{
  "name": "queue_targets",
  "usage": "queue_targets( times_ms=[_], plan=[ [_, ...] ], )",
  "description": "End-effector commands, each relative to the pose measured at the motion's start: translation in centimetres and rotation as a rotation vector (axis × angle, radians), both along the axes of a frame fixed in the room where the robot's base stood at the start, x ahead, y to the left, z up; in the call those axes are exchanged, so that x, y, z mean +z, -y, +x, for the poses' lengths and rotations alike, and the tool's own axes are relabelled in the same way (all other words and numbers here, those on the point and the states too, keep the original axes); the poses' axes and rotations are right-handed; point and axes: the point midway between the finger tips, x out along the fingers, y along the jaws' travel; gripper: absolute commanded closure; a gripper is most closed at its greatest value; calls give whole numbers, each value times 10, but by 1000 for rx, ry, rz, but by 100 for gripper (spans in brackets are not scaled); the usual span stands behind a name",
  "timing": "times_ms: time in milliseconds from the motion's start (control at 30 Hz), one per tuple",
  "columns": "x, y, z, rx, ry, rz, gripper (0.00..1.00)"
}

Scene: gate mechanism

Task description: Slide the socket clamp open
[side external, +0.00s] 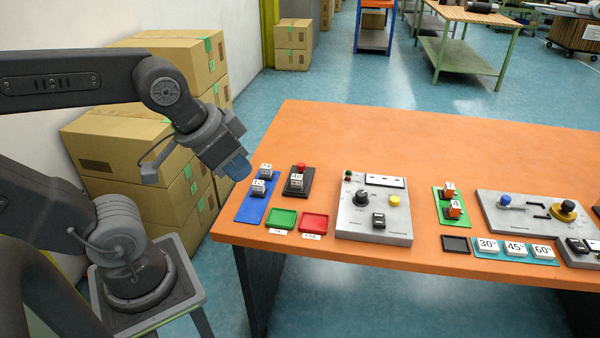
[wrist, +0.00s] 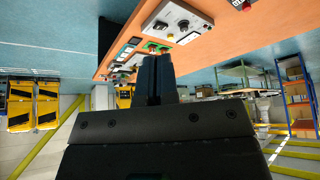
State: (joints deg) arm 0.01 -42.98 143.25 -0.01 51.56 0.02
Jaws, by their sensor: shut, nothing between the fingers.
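I cannot tell for certain which part is the socket clamp. The grey panel (side external: 488,214) at the right of the table carries a blue knob (side external: 505,201), black slots or brackets in its middle, and a yellow knob on a black base (side external: 565,209).
The orange table (side external: 330,130) holds a blue tray with blocks (side external: 245,210), a red button box (side external: 299,180), green (side external: 281,219) and red (side external: 313,223) trays, a grey control panel (side external: 345,222), a green tray (side external: 443,212) and angle cards (side external: 515,250). Its back strip is clear. Cardboard boxes (side external: 130,150) stand left.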

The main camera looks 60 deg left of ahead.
Motion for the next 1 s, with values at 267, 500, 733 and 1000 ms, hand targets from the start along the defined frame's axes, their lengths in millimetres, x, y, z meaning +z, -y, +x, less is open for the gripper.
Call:
queue_targets(
  times_ms=[267,500,733,1000],
  plan=[
    [17,-12,36,60,-49,-6,72],
    [32,-52,124,191,-154,-26,49],
    [14,-110,207,318,-251,-54,45],
    [-50,-196,282,466,-365,-97,45]
  ],
)
